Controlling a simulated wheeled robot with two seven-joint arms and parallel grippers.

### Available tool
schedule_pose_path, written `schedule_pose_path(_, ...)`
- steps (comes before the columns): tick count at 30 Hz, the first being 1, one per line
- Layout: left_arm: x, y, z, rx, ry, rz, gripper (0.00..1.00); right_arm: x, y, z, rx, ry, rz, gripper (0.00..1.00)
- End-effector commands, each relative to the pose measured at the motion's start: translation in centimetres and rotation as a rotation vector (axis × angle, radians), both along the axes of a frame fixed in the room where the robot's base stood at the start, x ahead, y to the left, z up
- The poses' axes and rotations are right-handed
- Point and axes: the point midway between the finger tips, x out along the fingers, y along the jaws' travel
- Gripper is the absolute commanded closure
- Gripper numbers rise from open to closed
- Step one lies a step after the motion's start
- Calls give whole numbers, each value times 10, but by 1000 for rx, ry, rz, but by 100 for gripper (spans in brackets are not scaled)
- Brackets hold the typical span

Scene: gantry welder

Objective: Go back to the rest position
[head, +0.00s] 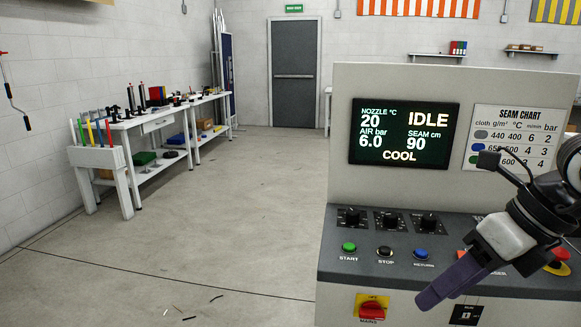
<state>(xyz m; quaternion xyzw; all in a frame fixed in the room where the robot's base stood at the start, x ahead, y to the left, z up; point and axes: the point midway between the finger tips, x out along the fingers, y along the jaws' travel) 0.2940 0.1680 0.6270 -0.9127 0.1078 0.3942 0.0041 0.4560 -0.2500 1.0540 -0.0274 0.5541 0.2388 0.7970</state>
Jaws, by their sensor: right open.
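My right gripper (446,286) comes in from the right, in front of the welder's control panel (338,235). Its dark purple fingers point down and left, over the panel's lower front edge. I see nothing held in it. The gap between the fingers is hard to see from this side. Whether it touches the panel cannot be told. My left gripper is not in view. The screen (404,134) reads IDLE, nozzle 20, air 6.0, seam 90 and COOL.
The panel has three black knobs (390,220), a green START button (349,247), a black STOP button (385,251) and a blue RETURN button (421,254). A red mains switch (371,308) sits below. White workbenches (152,124) line the left wall. The floor (230,190) between is mostly clear.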

Motion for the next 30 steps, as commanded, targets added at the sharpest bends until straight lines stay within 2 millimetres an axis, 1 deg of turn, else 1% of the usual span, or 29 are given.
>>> schedule_pose_path(1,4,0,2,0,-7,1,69,-3,15,-7,51,17,30,52)
schedule_pose_path(2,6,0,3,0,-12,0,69,-4,24,-10,82,28,46,52)
schedule_pose_path(3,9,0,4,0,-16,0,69,-7,37,-14,131,42,70,52)
schedule_pose_path(5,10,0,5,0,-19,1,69,-12,59,-19,213,65,103,52)
schedule_pose_path(8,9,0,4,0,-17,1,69,-23,101,-25,397,120,155,52)
schedule_pose_path(9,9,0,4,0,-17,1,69,-30,121,-26,497,150,172,52)
schedule_pose_path(11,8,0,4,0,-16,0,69,-38,151,-23,675,201,181,52)
schedule_pose_path(12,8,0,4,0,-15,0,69,-43,170,-18,813,240,169,52)
schedule_pose_path(14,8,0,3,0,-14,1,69,-44,192,-7,1032,301,121,52)
schedule_pose_path(15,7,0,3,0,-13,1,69,-41,201,0,1177,342,67,52)
schedule_pose_path(17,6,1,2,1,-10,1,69,-30,205,7,1384,401,-49,52)
schedule_pose_path(18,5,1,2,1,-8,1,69,-20,202,7,1513,438,-148,52)
schedule_pose_path(20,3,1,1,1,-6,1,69,-1,191,-3,1687,494,-329,52)
schedule_pose_path(21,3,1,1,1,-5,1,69,13,180,-17,1789,530,-472,52)
schedule_pose_path(23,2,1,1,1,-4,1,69,29,161,-50,1913,584,-713,52)
schedule_pose_path(24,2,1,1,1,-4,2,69,36,146,-77,1974,615,-881,52)
schedule_pose_path(25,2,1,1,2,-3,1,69,39,137,-98,2005,637,-998,52)
schedule_pose_path(26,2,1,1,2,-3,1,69,39,129,-119,2025,657,-1110,52)
schedule_pose_path(27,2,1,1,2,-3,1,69,37,118,-148,2042,680,-1256,52)
schedule_pose_path(28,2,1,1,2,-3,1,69,33,111,-170,2046,700,-1363,52)
schedule_pose_path(29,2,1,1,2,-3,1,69,28,105,-191,2043,717,-1467,52)
schedule_pose_path(30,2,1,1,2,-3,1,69,19,98,-219,2033,738,-1602,52)
